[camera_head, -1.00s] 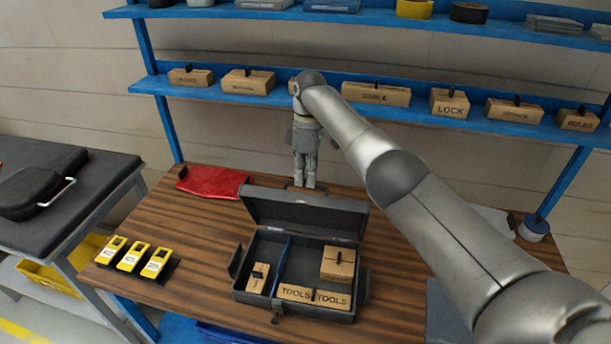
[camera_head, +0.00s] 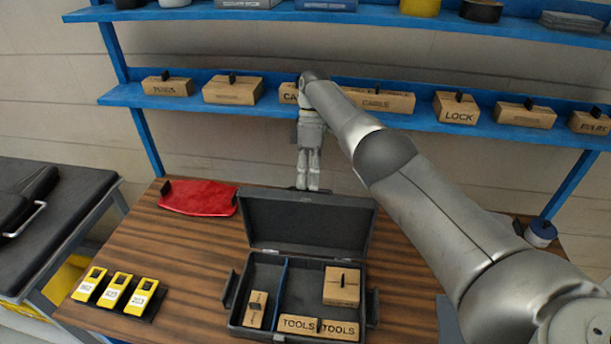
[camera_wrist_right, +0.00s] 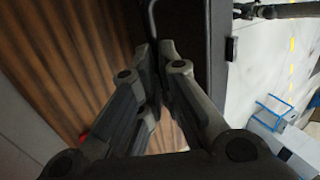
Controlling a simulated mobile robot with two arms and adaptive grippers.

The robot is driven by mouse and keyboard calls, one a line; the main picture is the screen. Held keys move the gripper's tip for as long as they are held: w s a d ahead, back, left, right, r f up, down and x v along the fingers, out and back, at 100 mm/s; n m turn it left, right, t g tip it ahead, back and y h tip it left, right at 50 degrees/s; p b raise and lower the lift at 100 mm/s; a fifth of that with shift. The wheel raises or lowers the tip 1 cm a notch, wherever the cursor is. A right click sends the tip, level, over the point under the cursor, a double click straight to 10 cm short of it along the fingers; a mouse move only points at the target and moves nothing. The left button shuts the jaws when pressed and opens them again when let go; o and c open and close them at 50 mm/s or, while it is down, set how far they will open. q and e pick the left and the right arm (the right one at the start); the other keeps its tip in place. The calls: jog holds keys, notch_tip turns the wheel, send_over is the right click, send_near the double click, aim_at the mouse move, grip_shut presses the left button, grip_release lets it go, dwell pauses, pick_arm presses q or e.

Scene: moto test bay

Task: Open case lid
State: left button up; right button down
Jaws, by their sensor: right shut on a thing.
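The dark grey case (camera_head: 236,302) stands on the wooden table with its lid (camera_head: 308,226) raised at the back, the inside of the lid facing the head camera. My right gripper (camera_head: 308,186) is at the lid's top edge, fingers pointing down. In the right wrist view, the gripper (camera_wrist_right: 160,50) is shut on the case handle (camera_wrist_right: 150,18), a thin dark bar beside the lid (camera_wrist_right: 188,30). The fingers partly hide the handle. Inside the case are a blue divider (camera_head: 280,290) and labelled wooden blocks (camera_head: 342,286). My left gripper is not in view.
A red cloth-like item (camera_head: 198,197) lies left of the case. A blue shelf (camera_head: 420,118) with wooden boxes runs behind the lid. A dark side table (camera_head: 75,205) is at far left.

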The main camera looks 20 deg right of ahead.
jog(key=shift+x, duration=1.1)
jog(key=c, duration=1.8)
grip_release()
jog(key=shift+c, duration=0.2)
jog(key=shift+o, duration=1.4)
jog(key=shift+w, duration=0.2)
jog(key=shift+o, duration=0.2)
jog(key=shift+w+d+f, duration=0.1)
jog(key=shift+w+f, duration=0.05)
jog(key=shift+w, duration=0.15)
jog(key=shift+d+r, duration=0.15)
jog(key=shift+r, duration=1.75)
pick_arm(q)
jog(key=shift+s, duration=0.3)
pick_arm(e)
notch_tip(320, 180, up, 6)
jog(key=shift+r, duration=0.2)
